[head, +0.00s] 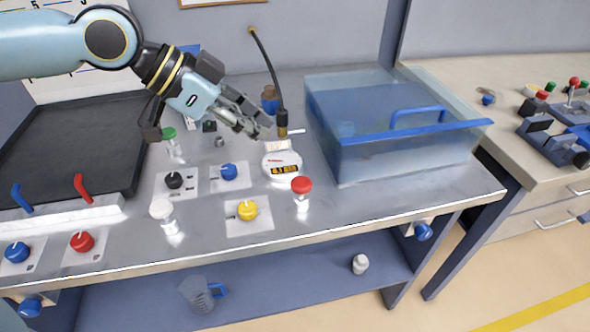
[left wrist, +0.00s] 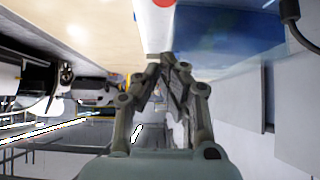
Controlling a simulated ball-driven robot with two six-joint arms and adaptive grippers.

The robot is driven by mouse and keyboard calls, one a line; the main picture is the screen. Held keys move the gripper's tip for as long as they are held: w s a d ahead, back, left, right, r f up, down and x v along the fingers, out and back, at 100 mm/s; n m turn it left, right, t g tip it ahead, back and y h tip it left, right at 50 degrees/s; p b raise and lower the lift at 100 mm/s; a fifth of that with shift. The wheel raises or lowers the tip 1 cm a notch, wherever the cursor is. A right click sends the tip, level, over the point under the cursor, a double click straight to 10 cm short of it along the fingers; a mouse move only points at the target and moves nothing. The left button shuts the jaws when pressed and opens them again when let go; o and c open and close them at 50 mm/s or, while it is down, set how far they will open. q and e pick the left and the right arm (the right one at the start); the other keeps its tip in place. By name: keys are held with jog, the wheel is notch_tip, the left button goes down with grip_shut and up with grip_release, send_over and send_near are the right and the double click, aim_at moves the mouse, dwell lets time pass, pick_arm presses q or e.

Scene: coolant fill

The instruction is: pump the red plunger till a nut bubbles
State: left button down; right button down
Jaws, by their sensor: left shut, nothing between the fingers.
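The red plunger (head: 302,186) is a red cap on a pale upright stem near the front of the steel bench, right of the yellow knob. My left gripper (head: 266,128) is above the bench, up and left of the red plunger and apart from it. Its fingers are closed with nothing in them. In the left wrist view the closed fingertips (left wrist: 168,62) show in the middle, and a red round top (left wrist: 163,3) on a white stem shows at the top edge. A clear tank (head: 400,160) with a blue handle stands at the right. No nut or bubbles can be made out. My right gripper is out of view.
A gauge with a display (head: 282,160) and a black hose (head: 266,60) stand behind the red plunger. A white plunger (head: 162,212), a green plunger (head: 170,136) and several knobs, including a yellow one (head: 247,211), crowd the left.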

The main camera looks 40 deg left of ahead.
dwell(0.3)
pick_arm(q)
jog(key=b, duration=0.1)
send_over(299, 184)
notch_tip(299, 184, down, 7)
jog(key=shift+r, duration=0.1)
notch_tip(299, 184, down, 3)
jog(key=shift+r, duration=0.15)
jog(key=shift+f, duration=0.85)
